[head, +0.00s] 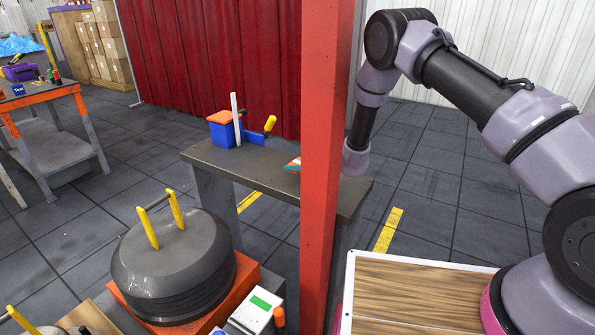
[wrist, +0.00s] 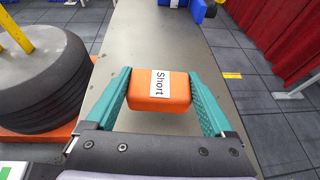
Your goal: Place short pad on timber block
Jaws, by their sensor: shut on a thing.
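The short pad (wrist: 162,92) is an orange block with a white label reading "Short". In the wrist view it sits between the two teal fingers of my gripper (wrist: 163,100), which is shut on it. The pad is over the grey bench top (wrist: 150,40); I cannot tell whether it touches the bench. In the head view the red post hides most of my gripper; only a small teal and orange bit shows at its left edge. I cannot clearly identify the timber block; a piece of wood (head: 92,318) shows at the lower left of the head view.
A red post (head: 325,170) stands between the head camera and the bench (head: 262,178). A blue bin (head: 224,133) with an orange top is on the bench. A stack of dark round weights (head: 175,265) with yellow handles stands left. A wood-topped surface (head: 410,300) is lower right.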

